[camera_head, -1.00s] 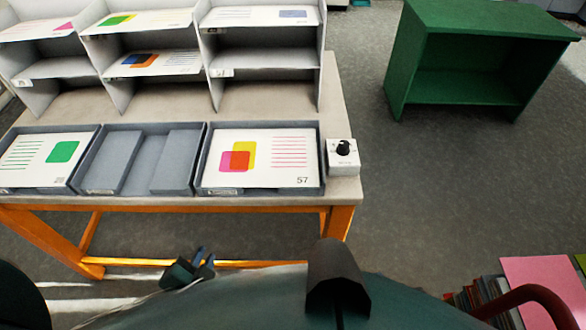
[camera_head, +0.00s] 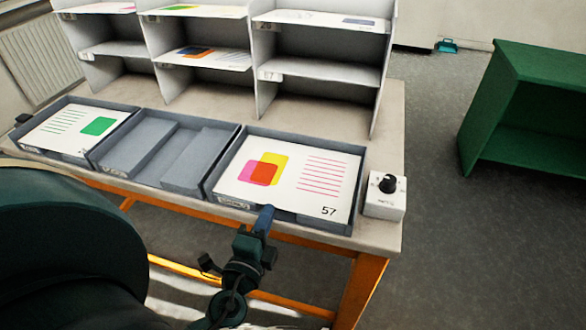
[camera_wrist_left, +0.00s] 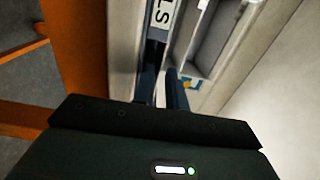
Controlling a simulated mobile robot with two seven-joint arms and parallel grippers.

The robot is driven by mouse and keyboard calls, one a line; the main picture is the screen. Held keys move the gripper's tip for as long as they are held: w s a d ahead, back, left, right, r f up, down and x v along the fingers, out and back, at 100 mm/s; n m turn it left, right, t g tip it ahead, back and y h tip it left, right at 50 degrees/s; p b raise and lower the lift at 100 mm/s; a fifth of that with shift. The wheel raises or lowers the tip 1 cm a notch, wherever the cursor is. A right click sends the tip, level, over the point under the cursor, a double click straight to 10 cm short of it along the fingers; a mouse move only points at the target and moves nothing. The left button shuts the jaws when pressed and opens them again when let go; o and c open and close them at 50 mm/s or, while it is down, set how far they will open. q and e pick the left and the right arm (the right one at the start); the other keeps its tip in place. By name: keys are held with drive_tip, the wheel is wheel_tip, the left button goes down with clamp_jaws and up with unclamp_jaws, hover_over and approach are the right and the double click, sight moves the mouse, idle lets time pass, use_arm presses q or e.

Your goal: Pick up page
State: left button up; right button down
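A white page (camera_head: 325,175) with pink and yellow squares, pink lines and the number 57 lies flat in the right grey tray (camera_head: 362,165). A page (camera_head: 78,124) with a green square lies in the left tray. My left gripper (camera_head: 264,219) is at the front wall of the right tray, by the page's front edge. In the left wrist view its two dark fingers (camera_wrist_left: 163,88) stand apart with a narrow gap; no page is clearly held between them. My right gripper is out of view.
The middle tray (camera_head: 165,150) holds no page. A grey shelf unit (camera_head: 330,68) with several pages stands behind. A white box with a black knob (camera_head: 385,197) sits at the table's right end. A green cabinet (camera_head: 525,110) stands right, across free floor.

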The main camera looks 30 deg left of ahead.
sight(277, 193)
use_arm(q)
drive_tip(key=shift+x, duration=0.9)
drive_tip(key=shift+p+x, duration=1)
drive_tip(key=shift+x, duration=1.7)
drive_tip(key=shift+a, duration=0.1)
drive_tip(key=shift+c, duration=0.4)
clamp_jaws()
drive_tip(key=shift+r, duration=0.1)
